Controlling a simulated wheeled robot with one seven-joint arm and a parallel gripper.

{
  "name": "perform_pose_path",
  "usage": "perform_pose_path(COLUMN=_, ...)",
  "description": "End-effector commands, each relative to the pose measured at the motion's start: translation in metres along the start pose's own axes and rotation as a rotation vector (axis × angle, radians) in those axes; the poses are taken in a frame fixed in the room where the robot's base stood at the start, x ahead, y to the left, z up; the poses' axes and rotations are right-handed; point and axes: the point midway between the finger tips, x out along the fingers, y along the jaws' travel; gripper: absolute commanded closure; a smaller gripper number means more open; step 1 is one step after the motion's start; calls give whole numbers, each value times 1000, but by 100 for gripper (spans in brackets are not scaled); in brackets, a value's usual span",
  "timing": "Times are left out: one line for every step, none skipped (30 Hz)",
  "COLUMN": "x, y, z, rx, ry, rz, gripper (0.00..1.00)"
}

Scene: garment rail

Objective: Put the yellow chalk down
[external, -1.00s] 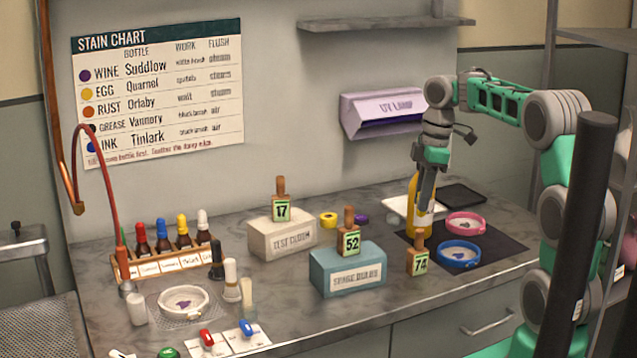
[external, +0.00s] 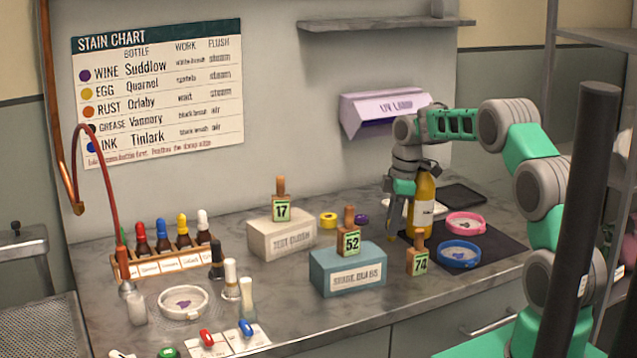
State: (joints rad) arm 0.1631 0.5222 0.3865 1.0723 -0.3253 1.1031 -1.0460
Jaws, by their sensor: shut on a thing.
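My gripper (external: 400,222) points down over the counter, just left of the amber bottle with a white label (external: 424,208). I cannot tell whether the tip touches the counter. The bottle stands upright at the left side of the dark mat (external: 490,237).
The wooden-handled tag 74 (external: 418,259) stands just in front of the bottle. The blue box (external: 347,270) with tag 52 is to the left. A yellow roll (external: 328,220) lies farther back, with a purple one beside it.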

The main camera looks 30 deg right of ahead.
Motion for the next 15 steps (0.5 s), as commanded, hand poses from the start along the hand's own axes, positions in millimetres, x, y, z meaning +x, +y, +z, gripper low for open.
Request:
perform_pose_path(x=0, y=0, z=0, rx=0, ry=0, rz=-1, gripper=100)
perform_pose_path(x=1, y=0, z=0, rx=0, ry=0, rz=-1, gripper=100)
perform_pose_path(x=2, y=0, z=0, rx=0, ry=0, rz=-1, gripper=100)
perform_pose_path(x=3, y=0, z=1, rx=0, ry=0, rz=-1, gripper=100)
perform_pose_path(x=5, y=0, z=1, rx=0, ry=0, rz=-1, gripper=100)
perform_pose_path(x=6, y=0, z=1, rx=0, ry=0, rz=-1, gripper=100)
perform_pose_path(x=5, y=0, z=1, rx=0, ry=0, rz=-1, gripper=79)
perform_pose_path(x=4, y=0, z=1, rx=0, ry=0, rz=-1, gripper=76)
perform_pose_path(x=4, y=0, z=1, rx=0, ry=0, rz=-1, gripper=73)
perform_pose_path(x=4, y=0, z=1, rx=0, ry=0, rz=-1, gripper=70)
perform_pose_path(x=4, y=-1, z=1, rx=0, ry=0, rz=-2, gripper=68)
perform_pose_path(x=4, y=-1, z=1, rx=0, ry=0, rz=-2, gripper=65)
perform_pose_path(x=4, y=-1, z=1, rx=0, ry=0, rz=-2, gripper=62)
perform_pose_path(x=4, y=-1, z=1, rx=0, ry=0, rz=-2, gripper=60)
perform_pose_path(x=4, y=-1, z=1, rx=0, ry=0, rz=-2, gripper=58)
